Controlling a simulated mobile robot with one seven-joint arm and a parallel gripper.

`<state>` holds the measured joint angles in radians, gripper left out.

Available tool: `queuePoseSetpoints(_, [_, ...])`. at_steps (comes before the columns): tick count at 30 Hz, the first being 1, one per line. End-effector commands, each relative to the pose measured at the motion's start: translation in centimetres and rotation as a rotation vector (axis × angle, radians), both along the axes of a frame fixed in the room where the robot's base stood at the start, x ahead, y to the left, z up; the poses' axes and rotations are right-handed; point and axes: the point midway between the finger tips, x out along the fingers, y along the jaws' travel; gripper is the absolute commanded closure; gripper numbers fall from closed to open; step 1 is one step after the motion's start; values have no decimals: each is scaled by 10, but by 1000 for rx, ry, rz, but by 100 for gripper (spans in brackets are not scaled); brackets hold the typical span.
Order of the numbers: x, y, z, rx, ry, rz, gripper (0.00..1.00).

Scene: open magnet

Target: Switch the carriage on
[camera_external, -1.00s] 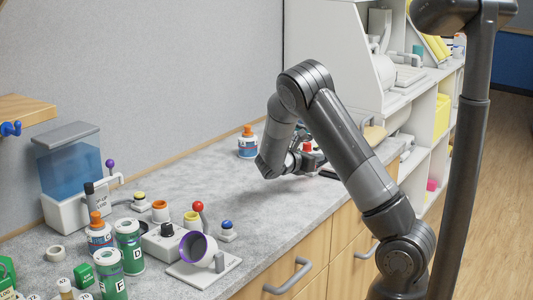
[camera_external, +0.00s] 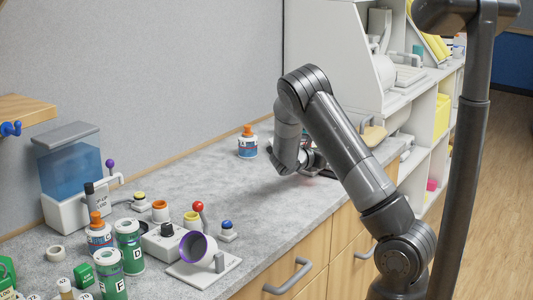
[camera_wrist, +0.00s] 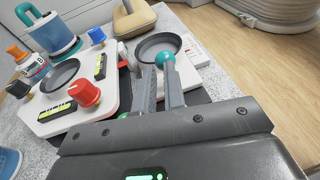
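In the wrist view my gripper (camera_wrist: 160,78) points at a device with a white base (camera_wrist: 196,80) and a dark round dish (camera_wrist: 158,45). A teal ball knob (camera_wrist: 165,57) is at the fingertips, near the right finger. A gap shows between the fingers, but I cannot tell whether they grip the knob or its stem. I cannot tell which part is the carriage, and no label for it is readable. In the external view my gripper is low over the far counter, mostly hidden behind my arm.
In the external view the middle of the counter (camera_external: 205,180) is clear; jars and a purple-rimmed cup (camera_external: 198,247) crowd the near end.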

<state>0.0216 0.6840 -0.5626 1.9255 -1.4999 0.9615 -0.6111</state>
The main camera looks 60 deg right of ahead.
Motion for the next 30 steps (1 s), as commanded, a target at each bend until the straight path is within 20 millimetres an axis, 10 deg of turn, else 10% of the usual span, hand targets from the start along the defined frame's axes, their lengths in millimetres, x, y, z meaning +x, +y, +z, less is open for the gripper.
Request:
queuePoseSetpoints(6, [-9, -48, 2, -8, 3, -18, 100])
queuePoseSetpoints(17, [-9, -50, 3, -8, 4, -18, 100])
queuePoseSetpoints(30, [11, 26, 16, -5, 0, -3, 100])
